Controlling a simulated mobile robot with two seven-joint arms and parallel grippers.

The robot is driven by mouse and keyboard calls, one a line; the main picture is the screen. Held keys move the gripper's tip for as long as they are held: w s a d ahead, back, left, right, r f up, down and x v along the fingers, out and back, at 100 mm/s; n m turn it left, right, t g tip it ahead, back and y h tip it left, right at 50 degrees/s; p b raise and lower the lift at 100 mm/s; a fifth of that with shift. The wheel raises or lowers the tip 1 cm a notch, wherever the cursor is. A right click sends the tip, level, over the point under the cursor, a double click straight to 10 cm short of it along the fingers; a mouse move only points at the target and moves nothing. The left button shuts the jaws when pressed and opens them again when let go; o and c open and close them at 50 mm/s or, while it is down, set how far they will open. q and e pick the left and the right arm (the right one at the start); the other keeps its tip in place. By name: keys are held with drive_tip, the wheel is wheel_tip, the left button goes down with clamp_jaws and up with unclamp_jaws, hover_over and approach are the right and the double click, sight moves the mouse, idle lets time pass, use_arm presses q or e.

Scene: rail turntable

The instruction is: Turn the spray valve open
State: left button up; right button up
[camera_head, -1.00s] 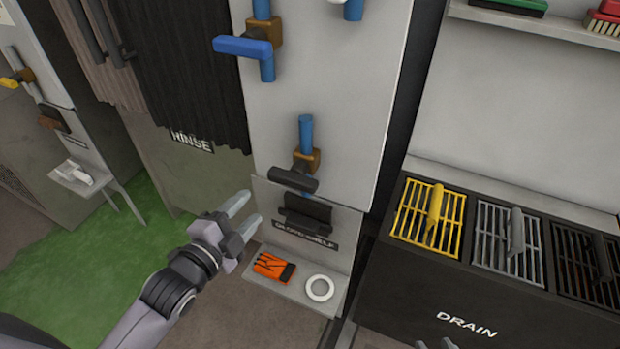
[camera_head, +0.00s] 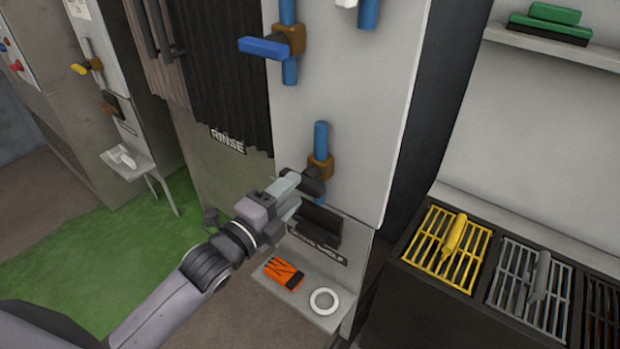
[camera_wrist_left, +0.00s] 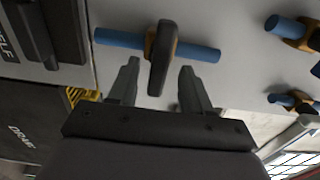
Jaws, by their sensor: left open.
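A valve with a black lever handle (camera_head: 317,186) and a brown body (camera_head: 320,167) sits on a vertical blue pipe (camera_head: 321,135) on the light panel. I see no label saying which valve is the spray valve. My left gripper (camera_head: 291,190) is at this black handle, covering part of it. In the left wrist view the handle (camera_wrist_left: 162,58) stands between the two spread fingertips (camera_wrist_left: 158,72), with a gap on each side. The gripper is open and holds nothing. A second valve with a blue lever (camera_head: 262,48) is higher on the panel. My right gripper is out of view.
A dark curtain (camera_head: 222,80) hangs left. A drain bench with yellow grate (camera_head: 440,262) stands right.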

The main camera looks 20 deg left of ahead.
sight(308, 178)
use_arm(q)
drive_tip(key=shift+x, duration=3.05)
drive_tip(key=c, duration=0.9)
